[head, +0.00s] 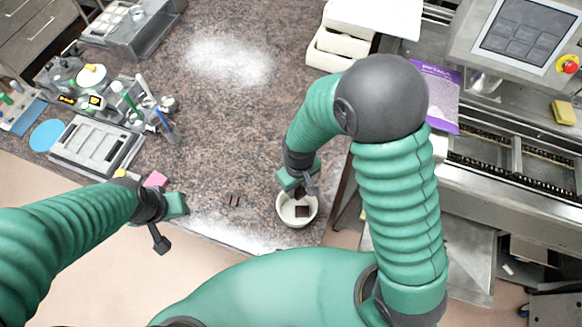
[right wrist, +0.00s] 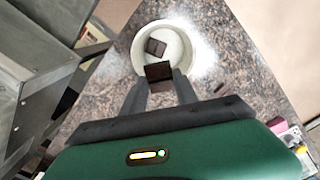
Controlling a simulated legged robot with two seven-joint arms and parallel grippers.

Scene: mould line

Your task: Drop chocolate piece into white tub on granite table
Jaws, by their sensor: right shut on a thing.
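The white tub (head: 283,217) stands near the front edge of the granite table (head: 240,120); it also shows at the top of the right wrist view (right wrist: 187,50). A dark chocolate piece (head: 303,211) lies inside it, also in the right wrist view (right wrist: 156,47). My right gripper (head: 300,191) is shut on another chocolate piece (right wrist: 159,71), held over the tub's near part in the right wrist view. Small dark pieces (head: 233,199) lie on the table left of the tub.
White bins (head: 340,45) stand at the back right of the table. A metal machine with a screen (head: 520,38) is at the right. Tools and trays (head: 95,148) crowd the left side. A pink block (head: 155,179) lies near my left gripper. White powder (head: 228,60) covers the middle back.

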